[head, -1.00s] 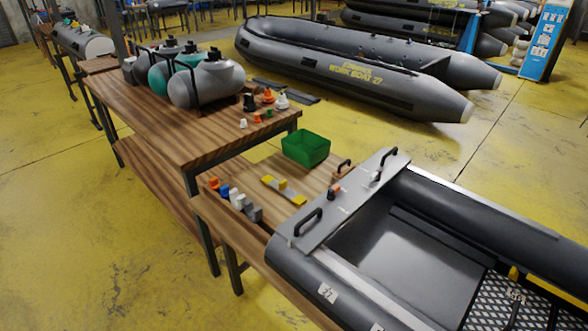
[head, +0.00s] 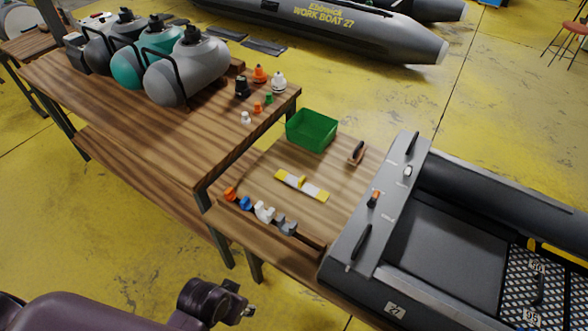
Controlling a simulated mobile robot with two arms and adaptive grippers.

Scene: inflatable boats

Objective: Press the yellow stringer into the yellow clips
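A grey inflatable boat (head: 350,293) fills the right side. Inside it, a long yellow strip (head: 568,252), possibly the stringer, lies along the far tube beside chequered floor panels (head: 522,284). It runs out of the picture, and I cannot make out clips near it. My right gripper is out of view.
A green bin (head: 312,130), a brown-handled tool (head: 356,152) and a row of orange, blue, white and grey parts (head: 264,212) sit on the bench. A higher table (head: 175,130) holds cylinders and valves. Yellow floor (head: 110,240) is open at lower left.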

